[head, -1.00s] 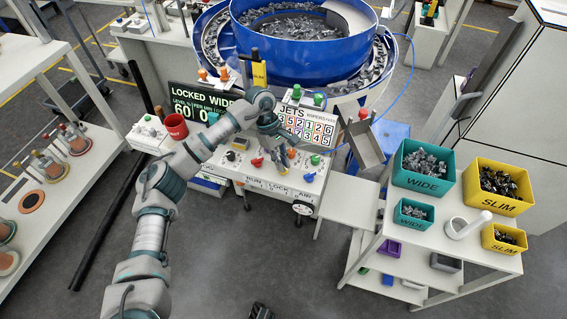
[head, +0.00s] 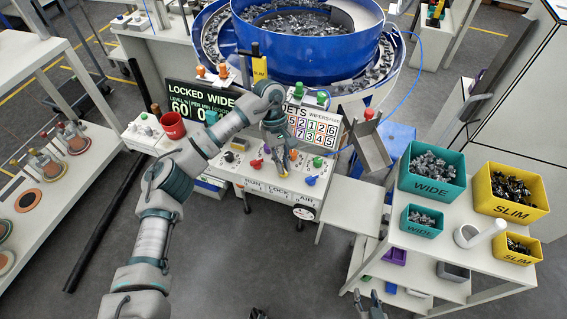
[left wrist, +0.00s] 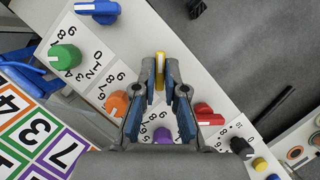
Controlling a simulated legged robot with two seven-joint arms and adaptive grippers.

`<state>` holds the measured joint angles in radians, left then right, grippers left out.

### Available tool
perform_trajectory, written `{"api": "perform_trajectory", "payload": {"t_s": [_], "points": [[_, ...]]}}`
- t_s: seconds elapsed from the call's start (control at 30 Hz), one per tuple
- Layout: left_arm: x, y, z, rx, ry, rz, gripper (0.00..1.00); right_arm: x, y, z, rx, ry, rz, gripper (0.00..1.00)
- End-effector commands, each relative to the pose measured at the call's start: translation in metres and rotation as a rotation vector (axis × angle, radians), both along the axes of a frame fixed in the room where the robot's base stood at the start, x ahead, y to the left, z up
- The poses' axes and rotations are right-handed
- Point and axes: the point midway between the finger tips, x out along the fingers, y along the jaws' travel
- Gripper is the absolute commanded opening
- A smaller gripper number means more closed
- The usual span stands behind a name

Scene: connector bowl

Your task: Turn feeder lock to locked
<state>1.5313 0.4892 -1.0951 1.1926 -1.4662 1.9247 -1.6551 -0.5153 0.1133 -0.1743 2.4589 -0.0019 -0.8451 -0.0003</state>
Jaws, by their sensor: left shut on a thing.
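My left gripper (head: 281,172) reaches down to the sloped front panel (head: 232,170) of the feeder, by the LOCK label. In the left wrist view its fingertips (left wrist: 160,88) are closed on a narrow yellow lever (left wrist: 160,68), which points up in the picture. In the head view the lever is mostly hidden by the gripper.
Orange (left wrist: 115,103), purple (left wrist: 162,135) and red (left wrist: 208,114) knobs sit close around the left fingers. A blue bowl feeder (head: 305,45) stands behind. A cart at right carries teal (head: 432,187) and yellow (head: 512,208) bins.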

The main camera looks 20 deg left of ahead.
Motion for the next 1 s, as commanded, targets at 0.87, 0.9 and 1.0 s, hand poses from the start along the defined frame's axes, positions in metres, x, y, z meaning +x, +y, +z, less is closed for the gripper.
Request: {"api": "perform_trajectory", "payload": {"t_s": [0.87, 0.9, 1.0], "points": [[0.018, 0.015, 0.054, -0.002, -0.008, 0.005, 0.35, -0.001, -0.001, 0.001, -0.001, 0.000, 0.000, 0.40], [0.020, 0.017, 0.063, -0.002, -0.009, 0.006, 0.35, -0.001, -0.001, 0.001, -0.001, 0.000, 0.001, 0.40], [0.027, 0.024, 0.083, 0.000, -0.009, 0.007, 0.35, -0.001, -0.001, 0.001, 0.000, 0.000, 0.000, 0.40]]}}
